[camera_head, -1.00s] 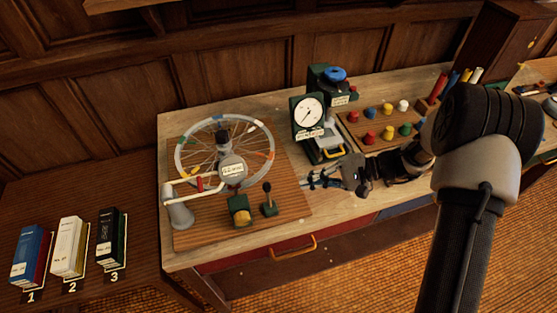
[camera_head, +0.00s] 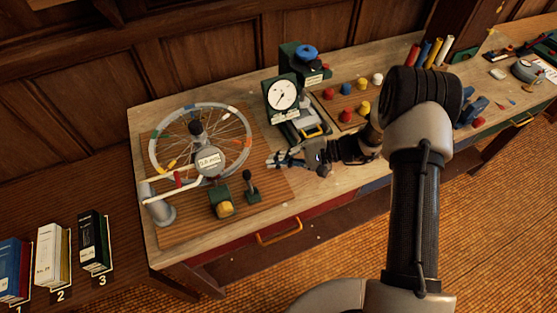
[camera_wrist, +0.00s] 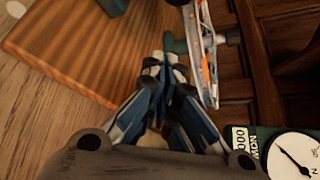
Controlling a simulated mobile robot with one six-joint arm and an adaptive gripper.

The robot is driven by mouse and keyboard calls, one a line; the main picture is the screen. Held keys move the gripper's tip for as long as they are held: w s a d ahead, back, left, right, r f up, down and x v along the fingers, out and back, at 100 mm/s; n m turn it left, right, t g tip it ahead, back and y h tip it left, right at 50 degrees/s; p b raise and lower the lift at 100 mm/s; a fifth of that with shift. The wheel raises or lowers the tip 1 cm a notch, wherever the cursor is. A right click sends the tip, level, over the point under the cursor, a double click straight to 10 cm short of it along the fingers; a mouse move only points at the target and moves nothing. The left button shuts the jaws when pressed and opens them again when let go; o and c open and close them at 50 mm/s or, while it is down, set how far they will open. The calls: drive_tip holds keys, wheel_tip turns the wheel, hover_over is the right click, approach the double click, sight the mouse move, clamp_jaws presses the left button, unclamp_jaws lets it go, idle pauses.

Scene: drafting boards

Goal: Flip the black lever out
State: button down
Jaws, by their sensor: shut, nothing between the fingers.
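The black lever (camera_head: 251,183) stands upright on a small green base at the right part of the wooden board (camera_head: 270,205) that carries the spoked wheel (camera_head: 158,150). My gripper (camera_head: 271,160) is shut and empty. In the head view its fingertips are just up and right of the lever, with a small gap in the picture. In the wrist view the closed blue-grey fingertips (camera_wrist: 160,65) point along the board's edge. The lever cannot be made out clearly there.
A green block with a yellow knob (camera_head: 224,208) sits left of the lever. A dial gauge (camera_head: 283,95) stands behind my gripper; coloured knobs (camera_head: 346,88) lie to its right. The bench front (camera_head: 300,215) is clear.

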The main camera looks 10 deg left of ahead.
sight(249, 184)
drive_tip(key=b+x, duration=0.1)
drive_tip(key=x, duration=0.5)
drive_tip(key=shift+f, duration=0.15)
drive_tip(key=shift+s+a, duration=0.2)
drive_tip(key=shift+a, duration=0.2)
drive_tip(key=shift+s+d+r, duration=0.3)
drive_tip(key=shift+s+r, duration=0.3)
drive_tip(key=shift+s, duration=0.05)
drive_tip(key=shift+s+d+r, duration=0.25)
drive_tip(key=shift+s+r, duration=0.3)
drive_tip(key=shift+s, duration=0.15)
